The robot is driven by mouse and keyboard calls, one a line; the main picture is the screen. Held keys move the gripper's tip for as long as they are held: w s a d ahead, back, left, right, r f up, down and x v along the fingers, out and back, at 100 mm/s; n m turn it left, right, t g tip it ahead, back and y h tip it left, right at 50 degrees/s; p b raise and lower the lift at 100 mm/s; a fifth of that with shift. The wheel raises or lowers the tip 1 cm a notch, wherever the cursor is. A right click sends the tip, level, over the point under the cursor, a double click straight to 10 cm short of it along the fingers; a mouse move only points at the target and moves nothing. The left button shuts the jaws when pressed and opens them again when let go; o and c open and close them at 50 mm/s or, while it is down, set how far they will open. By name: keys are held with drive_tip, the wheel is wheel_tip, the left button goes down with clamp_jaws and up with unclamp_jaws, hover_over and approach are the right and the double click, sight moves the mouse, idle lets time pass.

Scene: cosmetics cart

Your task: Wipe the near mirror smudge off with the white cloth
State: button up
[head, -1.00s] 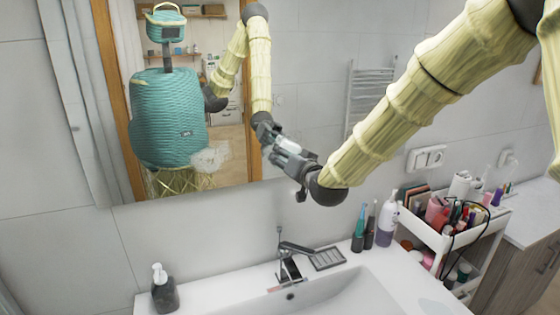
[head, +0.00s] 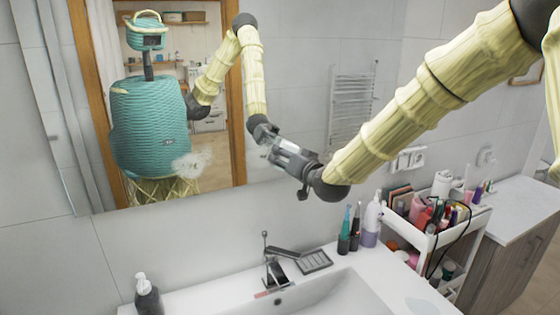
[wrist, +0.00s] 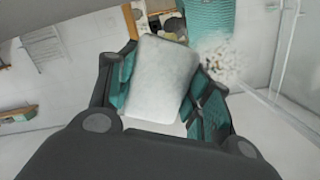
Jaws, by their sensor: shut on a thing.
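The mirror (head: 290,90) hangs on the wall above the sink. A whitish, mottled smudge (head: 192,163) is on its lower part, left of my gripper. My gripper (head: 274,150) is shut on the white cloth, in front of the mirror's lower right part. In the wrist view the white cloth (wrist: 163,78) is a pale, rounded pad between the two fingers. The smudge also shows in the wrist view (wrist: 226,62), to the right of the cloth and apart from it in the picture. Whether the cloth touches the glass I cannot tell.
The sink (head: 330,298) with its faucet (head: 277,270) is below. A soap dispenser (head: 147,295) stands at its left, bottles (head: 370,222) at its right. A white cart (head: 425,240) full of cosmetics stands further right. The mirror reflects my body and arm.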

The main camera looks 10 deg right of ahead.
sight(244, 153)
drive_tip(key=shift+s+a+b, duration=0.55)
drive_tip(key=shift+a, duration=1.25)
drive_tip(key=shift+s+a+b, duration=0.6)
drive_tip(key=shift+a, duration=1.15)
drive_tip(key=shift+s+a+b, duration=0.55)
drive_tip(key=shift+a, duration=1.25)
drive_tip(key=shift+r+p, duration=0.6)
drive_tip(key=shift+r, duration=0.8)
drive_tip(key=shift+w+d+b, duration=0.35)
drive_tip(key=shift+w+d, duration=0.25)
drive_tip(key=shift+d, duration=1.2)
drive_tip(key=shift+w+d+b, duration=0.35)
drive_tip(key=shift+w+d, duration=0.2)
drive_tip(key=shift+d, duration=1.25)
drive_tip(key=shift+w+d+b, duration=0.35)
drive_tip(key=shift+w+d, duration=0.25)
drive_tip(key=shift+d, duration=1.2)
drive_tip(key=shift+f, duration=0.1)
drive_tip(key=shift+a, duration=0.1)
drive_tip(key=shift+s+a+b, duration=0.45)
drive_tip(key=shift+s+a, duration=0.15)
drive_tip(key=shift+a, duration=1.2)
drive_tip(key=shift+s+a+b, duration=0.45)
drive_tip(key=shift+s+a, duration=0.1)
drive_tip(key=shift+a, duration=1.2)
drive_tip(key=shift+s+a+b, duration=0.45)
drive_tip(key=shift+s+a, duration=0.15)
drive_tip(key=shift+a, duration=1.2)
